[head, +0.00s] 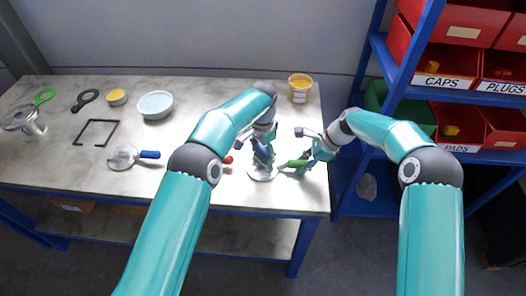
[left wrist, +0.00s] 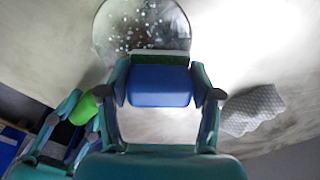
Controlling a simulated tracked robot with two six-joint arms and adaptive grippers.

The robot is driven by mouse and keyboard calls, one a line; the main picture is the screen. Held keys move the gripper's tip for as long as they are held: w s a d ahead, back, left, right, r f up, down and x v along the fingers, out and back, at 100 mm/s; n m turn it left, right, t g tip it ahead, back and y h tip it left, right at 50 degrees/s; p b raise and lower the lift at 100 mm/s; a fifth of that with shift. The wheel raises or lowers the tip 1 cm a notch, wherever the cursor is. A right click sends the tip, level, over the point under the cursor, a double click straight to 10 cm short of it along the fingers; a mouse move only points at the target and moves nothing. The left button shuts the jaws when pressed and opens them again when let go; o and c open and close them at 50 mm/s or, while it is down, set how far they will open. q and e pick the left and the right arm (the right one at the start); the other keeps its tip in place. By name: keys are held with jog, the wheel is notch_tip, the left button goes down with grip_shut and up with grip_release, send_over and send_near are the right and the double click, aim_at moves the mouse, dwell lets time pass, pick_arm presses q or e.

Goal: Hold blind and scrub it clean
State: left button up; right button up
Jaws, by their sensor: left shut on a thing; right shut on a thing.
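The blind is a round metal plate (head: 263,174) with a green handle (head: 297,163). My right gripper (head: 308,160) is shut on that handle near the table's front right. In the left wrist view the plate (left wrist: 142,25) shows pale specks on its face, and the green handle (left wrist: 83,108) is at the left. My left gripper (left wrist: 162,92) is shut on a blue scrubber (left wrist: 160,86) with a dark green pad (left wrist: 160,57). The pad overlaps the plate's near edge; I cannot tell whether they touch. In the head view my left gripper (head: 262,150) is above the plate.
A blue-handled plate (head: 123,157), a black frame (head: 98,132), a pale bowl (head: 155,105) and a yellow-topped cup (head: 117,97) lie on the left of the table. A yellow tub (head: 300,87) stands at the back. A grey cloth (left wrist: 250,110) lies nearby. Shelves with red bins (head: 445,75) stand right.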

aim_at(258, 177)
pick_arm(q)
jog(key=shift+s, duration=3.35)
jog(key=shift+s+a, duration=0.1)
jog(key=shift+a, duration=0.15)
jog(key=shift+w+a+f, duration=0.1)
jog(key=shift+w+a, duration=0.05)
jog(key=shift+w, duration=3.7)
jog(key=shift+s, duration=3.8)
notch_tip(258, 177, up, 8)
